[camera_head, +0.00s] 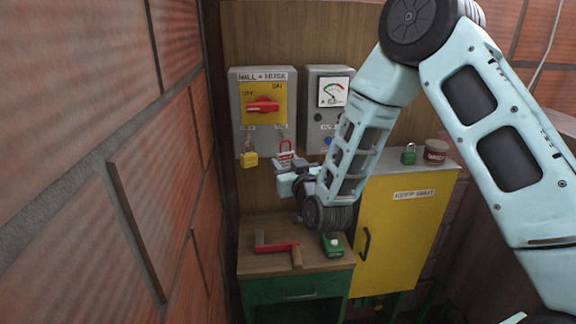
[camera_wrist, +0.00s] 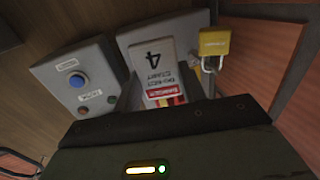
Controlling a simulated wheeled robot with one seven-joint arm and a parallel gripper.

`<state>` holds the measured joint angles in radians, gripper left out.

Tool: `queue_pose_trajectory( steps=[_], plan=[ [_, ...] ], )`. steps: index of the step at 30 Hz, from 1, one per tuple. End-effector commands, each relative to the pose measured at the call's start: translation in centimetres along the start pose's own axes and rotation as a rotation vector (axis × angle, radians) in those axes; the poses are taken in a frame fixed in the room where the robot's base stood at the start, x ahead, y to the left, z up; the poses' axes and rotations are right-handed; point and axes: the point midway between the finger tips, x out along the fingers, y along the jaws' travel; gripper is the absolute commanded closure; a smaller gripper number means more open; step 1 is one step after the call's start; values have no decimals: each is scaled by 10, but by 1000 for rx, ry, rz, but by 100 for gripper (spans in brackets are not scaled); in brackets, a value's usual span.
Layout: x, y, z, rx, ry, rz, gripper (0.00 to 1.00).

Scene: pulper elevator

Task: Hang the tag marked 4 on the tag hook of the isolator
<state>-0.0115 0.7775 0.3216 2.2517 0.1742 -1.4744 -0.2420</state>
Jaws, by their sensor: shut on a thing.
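The isolator (camera_head: 262,105) is a grey wall box marked MILL + HUSK, with a red handle on a yellow plate. A yellow padlock (camera_head: 249,158) hangs at its lower left and shows in the wrist view (camera_wrist: 214,42). The tag marked 4 (camera_wrist: 155,62) is white with a red DANGER band, upside down in the wrist view. In the head view the tag (camera_head: 286,152) is small, just below the isolator's lower right. My gripper (camera_head: 287,168) is shut on the tag. I cannot make out the tag hook clearly or whether the tag touches it.
A grey meter box (camera_head: 327,88) with a blue button hangs to the right, close to my arm. A yellow cabinet (camera_head: 400,225) carries a green padlock (camera_head: 408,154) and a tin (camera_head: 436,151). Below, a bench (camera_head: 262,266) holds a red-handled tool (camera_head: 275,247) and a green item (camera_head: 333,245).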

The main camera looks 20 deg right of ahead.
Motion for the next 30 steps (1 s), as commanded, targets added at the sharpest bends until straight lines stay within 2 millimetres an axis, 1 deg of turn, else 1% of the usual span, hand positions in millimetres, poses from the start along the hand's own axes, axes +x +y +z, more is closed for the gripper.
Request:
queue_pose_trajectory(
  steps=[14, 15, 18, 21, 30],
  plan=[
    [27, 8, 1, -1, 0, 1, 81],
    [28, 8, 6, -1, 1, 0, 81],
    [33, 9, 10, -1, 2, 0, 81],
    [36, 10, 12, -1, 1, 0, 81],
    [38, 11, 12, -1, 1, 0, 81]
  ],
)
